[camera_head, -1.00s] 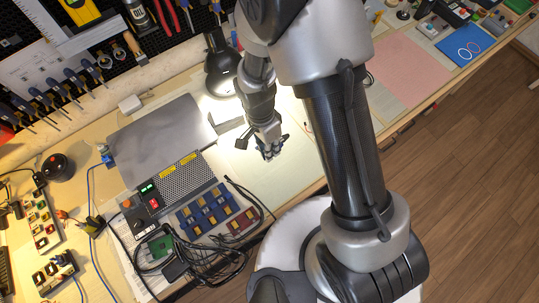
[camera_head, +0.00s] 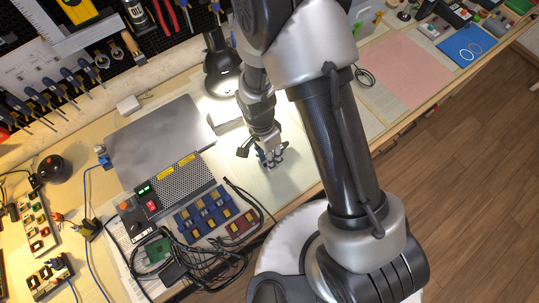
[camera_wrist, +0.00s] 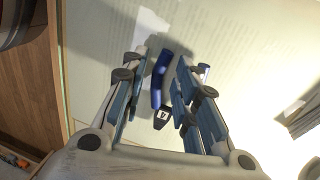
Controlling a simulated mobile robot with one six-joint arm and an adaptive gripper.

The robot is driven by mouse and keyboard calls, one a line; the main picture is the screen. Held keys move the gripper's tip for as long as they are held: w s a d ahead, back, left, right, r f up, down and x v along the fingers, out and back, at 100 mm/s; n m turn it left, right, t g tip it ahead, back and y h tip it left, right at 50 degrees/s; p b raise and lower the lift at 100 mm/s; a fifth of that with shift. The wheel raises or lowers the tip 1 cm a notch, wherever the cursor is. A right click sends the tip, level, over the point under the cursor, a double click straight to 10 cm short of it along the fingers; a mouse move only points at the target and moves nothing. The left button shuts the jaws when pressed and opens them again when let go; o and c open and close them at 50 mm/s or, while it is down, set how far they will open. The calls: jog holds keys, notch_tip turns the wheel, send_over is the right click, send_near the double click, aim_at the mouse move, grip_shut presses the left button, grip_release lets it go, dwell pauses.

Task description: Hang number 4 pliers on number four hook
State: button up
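Pliers with dark blue handles (camera_wrist: 158,85) and a black tag marked 4 lie over the pale work surface in the wrist view. My gripper (camera_wrist: 158,62) is open, with one finger on each side of one blue handle. The other handle is partly hidden behind the right finger. I cannot tell whether either finger touches the pliers. In the head view my gripper (camera_head: 271,160) is low over the pale sheet on the bench, and the pliers are not clear there. I cannot make out a hook marked four.
The black pegboard (camera_head: 95,48) with several blue-handled tools is at the upper left. A black lamp (camera_head: 222,75) and a grey laptop-like slab (camera_head: 160,135) are left of my gripper. A power unit (camera_head: 165,195) and tangled cables (camera_head: 200,255) lie below left.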

jog(key=shift+r, duration=0.15)
jog(key=w+d+r+n+t+y+p, duration=0.1)
jog(key=w+r+p, duration=0.1)
jog(key=r, duration=0.9)
jog(key=w+d+r+n+p, duration=0.1)
jog(key=r+p, duration=0.2)
jog(key=r, duration=0.8)
jog(key=s+d+r+n+t, duration=0.2)
jog(key=s+d+r+n, duration=0.2)
jog(key=r, duration=0.4)
jog(key=s+d+r+n+t, duration=0.3)
jog(key=s+d+r+n, duration=0.1)
jog(key=s+d+r, duration=0.3)
jog(key=shift+s+d+r, duration=0.15)
jog(key=shift+s+r, duration=0.75)
jog(key=shift+r, duration=0.25)
